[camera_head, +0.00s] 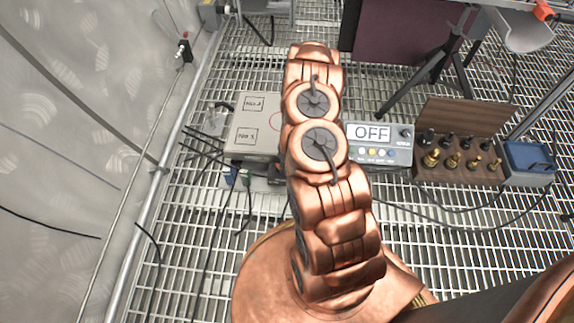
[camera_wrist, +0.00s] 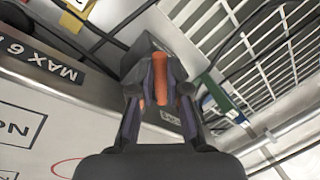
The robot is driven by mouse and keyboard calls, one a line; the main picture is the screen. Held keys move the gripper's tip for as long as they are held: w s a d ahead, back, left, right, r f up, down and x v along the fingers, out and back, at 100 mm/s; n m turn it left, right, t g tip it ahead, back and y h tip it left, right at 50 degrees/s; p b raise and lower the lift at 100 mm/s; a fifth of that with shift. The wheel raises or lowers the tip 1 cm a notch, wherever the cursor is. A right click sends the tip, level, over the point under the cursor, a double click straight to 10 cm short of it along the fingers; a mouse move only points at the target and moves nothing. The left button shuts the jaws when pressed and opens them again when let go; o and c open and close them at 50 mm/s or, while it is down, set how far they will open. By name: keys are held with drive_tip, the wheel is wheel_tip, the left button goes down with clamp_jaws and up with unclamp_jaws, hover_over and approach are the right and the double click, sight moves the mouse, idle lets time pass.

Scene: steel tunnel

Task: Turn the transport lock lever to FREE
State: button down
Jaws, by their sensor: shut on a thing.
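In the wrist view my gripper (camera_wrist: 162,95) is shut, with its two dark fingers closed on a dark piece with orange (camera_wrist: 161,74) on it. This piece seems to be the lever, but the fingers cover much of it and I cannot read its position. A small label (camera_wrist: 171,118) shows between the fingers, too small to read. The pale grey box (camera_wrist: 25,92) beside the gripper has "MAX 6" lettering. In the head view a grey box (camera_head: 257,121) marked No.1 and No.2 stands on the grating; my arm hides the gripper and lever there.
Right of my arm are a grey unit with an OFF display (camera_head: 372,133), a wooden rack of brass pieces (camera_head: 462,170) and a blue-topped box (camera_head: 527,157). Dark cables (camera_head: 205,225) run over the grating at left. A tripod (camera_head: 436,62) stands behind.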

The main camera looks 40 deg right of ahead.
drive_tip(key=shift+w+a+m+t+h+p, duration=0.2)
drive_tip(key=shift+a+m, duration=0.35)
drive_tip(key=shift+m, duration=0.95)
drive_tip(key=shift+w+a+m+t+p, duration=0.1)
drive_tip(key=shift+a+m+t, duration=0.35)
drive_tip(key=shift+m, duration=1.05)
drive_tip(key=shift+w+a+m+t+h+p, duration=0.15)
drive_tip(key=shift+a+m, duration=0.45)
drive_tip(key=shift+m, duration=0.9)
drive_tip(key=c, duration=1.4)
unclamp_jaws()
drive_tip(key=shift+c, duration=0.2)
